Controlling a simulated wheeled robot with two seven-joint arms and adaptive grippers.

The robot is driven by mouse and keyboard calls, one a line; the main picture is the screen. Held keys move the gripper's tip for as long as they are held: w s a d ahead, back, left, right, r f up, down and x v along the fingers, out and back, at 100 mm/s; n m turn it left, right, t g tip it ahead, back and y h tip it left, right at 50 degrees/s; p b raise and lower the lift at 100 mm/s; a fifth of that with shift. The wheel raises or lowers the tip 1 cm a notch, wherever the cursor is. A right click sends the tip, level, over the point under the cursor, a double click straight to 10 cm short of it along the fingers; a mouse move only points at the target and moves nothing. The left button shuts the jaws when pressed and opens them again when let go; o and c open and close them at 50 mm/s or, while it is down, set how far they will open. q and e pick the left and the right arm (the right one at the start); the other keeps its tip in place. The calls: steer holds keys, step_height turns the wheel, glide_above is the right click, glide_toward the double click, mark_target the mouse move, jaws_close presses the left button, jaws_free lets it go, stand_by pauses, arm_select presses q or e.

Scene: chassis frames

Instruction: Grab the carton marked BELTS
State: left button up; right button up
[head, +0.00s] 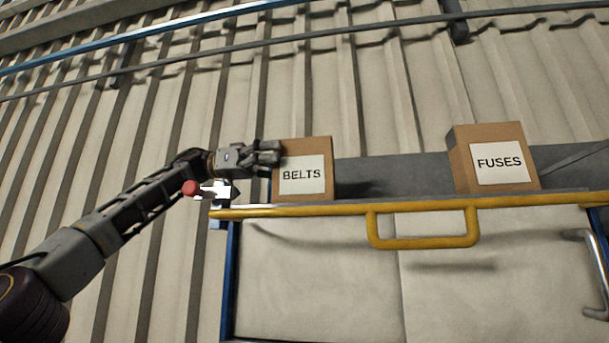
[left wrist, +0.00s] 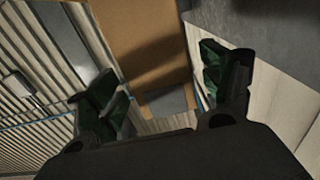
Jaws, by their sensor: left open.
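The carton marked BELTS (head: 303,175) is a brown box with a white label, upright at the left end of a grey shelf (head: 400,178). My left gripper (head: 268,155) is at the carton's left side, near its upper part. In the left wrist view the brown carton (left wrist: 145,45) lies ahead, between the spread fingers of the left gripper (left wrist: 165,88). The left gripper is open; whether a finger touches the carton I cannot tell. My right gripper is not in view.
A second carton marked FUSES (head: 497,162) stands further right on the shelf. A yellow rail (head: 350,209) with a yellow loop handle (head: 424,243) runs along the shelf's front edge. The shelf between the cartons is clear. A corrugated wall (head: 390,80) rises behind.

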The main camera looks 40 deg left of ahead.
mark_target(298, 152)
arm_select(q)
steer(key=shift+x, duration=2.35)
steer(key=shift+c, duration=0.4)
steer(key=shift+r, duration=0.15)
steer(key=c, duration=1.3)
steer(key=shift+r, duration=0.1)
steer(key=shift+s+r, duration=0.15)
steer(key=shift+r, duration=2.45)
steer(key=shift+c, duration=0.2)
steer(key=shift+r, duration=0.5)
